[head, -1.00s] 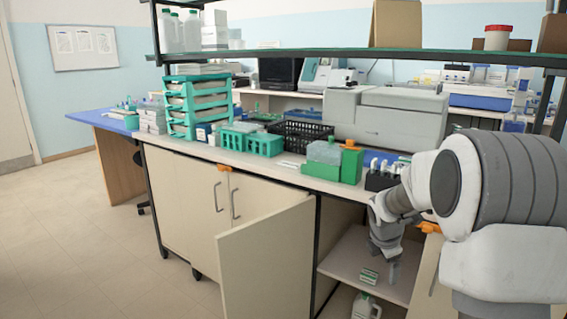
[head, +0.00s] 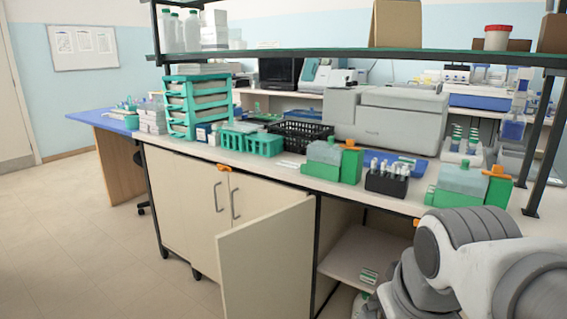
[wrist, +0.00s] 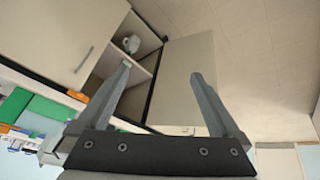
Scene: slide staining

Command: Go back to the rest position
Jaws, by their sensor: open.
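My gripper (wrist: 161,72) is open in the wrist view, with nothing between its two fingers. The fingers point towards the cabinet front, which appears tilted in that view.
The open cabinet door (head: 265,262) juts out at the front. A white jug (wrist: 131,44) shows in the wrist view. The bench holds a black tube rack (head: 386,183). Floor at left is free.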

